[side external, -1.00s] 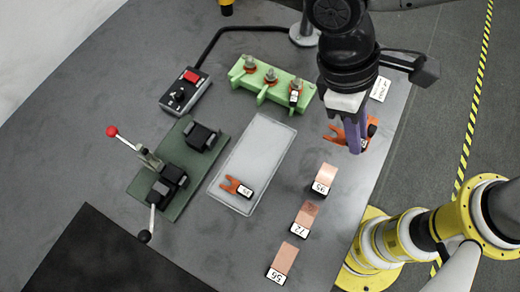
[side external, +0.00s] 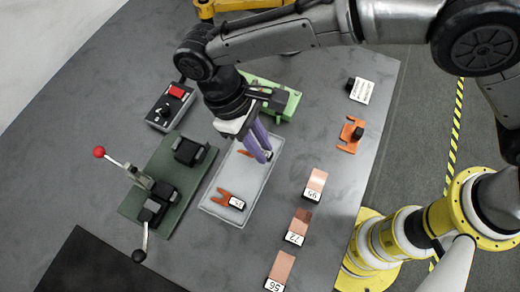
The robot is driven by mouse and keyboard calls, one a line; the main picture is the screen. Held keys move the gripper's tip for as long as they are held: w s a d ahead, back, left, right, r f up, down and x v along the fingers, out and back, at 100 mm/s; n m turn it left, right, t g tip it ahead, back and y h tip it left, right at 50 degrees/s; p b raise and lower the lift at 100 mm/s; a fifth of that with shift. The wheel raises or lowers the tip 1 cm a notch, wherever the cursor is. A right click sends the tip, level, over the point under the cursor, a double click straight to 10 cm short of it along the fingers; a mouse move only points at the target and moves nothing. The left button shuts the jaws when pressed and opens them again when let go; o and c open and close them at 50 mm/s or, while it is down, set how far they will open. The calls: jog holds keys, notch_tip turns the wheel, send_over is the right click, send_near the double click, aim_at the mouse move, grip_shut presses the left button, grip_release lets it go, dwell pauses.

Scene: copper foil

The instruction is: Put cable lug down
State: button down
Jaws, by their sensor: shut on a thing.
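My gripper (side external: 262,152), with purple fingers, is over the upper part of the pale, shallow tray (side external: 212,212). It is shut on a cable lug (side external: 245,153), of which a small orange piece shows left of the fingers; the rest is mostly hidden. I cannot tell whether this lug touches the tray. A second orange forked cable lug (side external: 222,198) with a white label lies in the lower part of the tray, apart from the fingers.
A green fixture (side external: 282,100) stands behind my gripper, partly hidden. A green lever clamp (side external: 165,185) and a switch box (side external: 170,108) are left. Copper pieces (side external: 316,182) with number labels and an orange holder (side external: 350,133) lie right. Bare table separates them from the tray.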

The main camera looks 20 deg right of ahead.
jog(key=shift+f, duration=1.65)
jog(key=shift+f, duration=0.1)
jog(key=c, duration=0.8)
grip_release()
jog(key=v, duration=1.2)
